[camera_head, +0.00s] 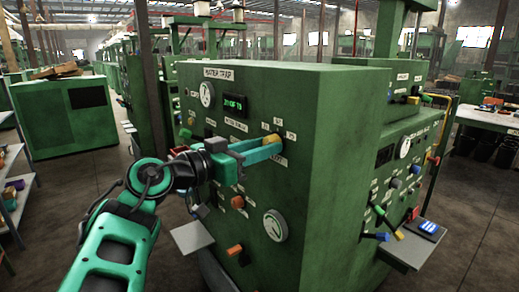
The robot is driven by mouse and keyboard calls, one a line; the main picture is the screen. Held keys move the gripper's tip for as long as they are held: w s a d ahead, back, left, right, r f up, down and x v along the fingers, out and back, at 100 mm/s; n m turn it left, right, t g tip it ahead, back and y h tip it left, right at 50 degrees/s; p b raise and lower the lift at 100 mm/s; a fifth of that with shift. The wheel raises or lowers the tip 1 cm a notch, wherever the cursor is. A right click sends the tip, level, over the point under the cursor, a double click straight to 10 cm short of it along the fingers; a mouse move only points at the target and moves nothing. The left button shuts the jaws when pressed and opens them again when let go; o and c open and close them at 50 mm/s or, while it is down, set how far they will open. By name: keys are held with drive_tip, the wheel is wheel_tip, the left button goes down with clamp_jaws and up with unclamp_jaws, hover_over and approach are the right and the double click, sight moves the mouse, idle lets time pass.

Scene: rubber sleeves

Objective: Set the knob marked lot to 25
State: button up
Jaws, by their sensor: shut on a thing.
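A yellow-orange knob (271,139) sits on the front face of a green machine cabinet (345,150). Small white labels surround it, and their lettering is too small to read for certain. My gripper (273,147) reaches in from the left, with its teal fingers closed around this knob. The fingers hide much of the knob, so its pointer and exact setting cannot be told.
A large white dial (275,225) and an orange knob (235,250) are below. A grey shelf (192,237) juts out at lower left.

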drive_tip(key=shift+w+a+r+n+g, duration=0.1)
drive_tip(key=shift+n+g, duration=0.3)
drive_tip(key=shift+n, duration=3.9)
drive_tip(key=shift+a+n+g, duration=0.1)
drive_tip(key=shift+n+g, duration=0.3)
drive_tip(key=shift+n, duration=4.2)
drive_tip(key=o, duration=1)
drive_tip(key=shift+o, duration=0.2)
drive_tip(key=f+v, duration=0.1)
drive_tip(key=v, duration=0.9)
drive_tip(key=shift+a+r, duration=0.35)
drive_tip(key=shift+a, duration=0.05)
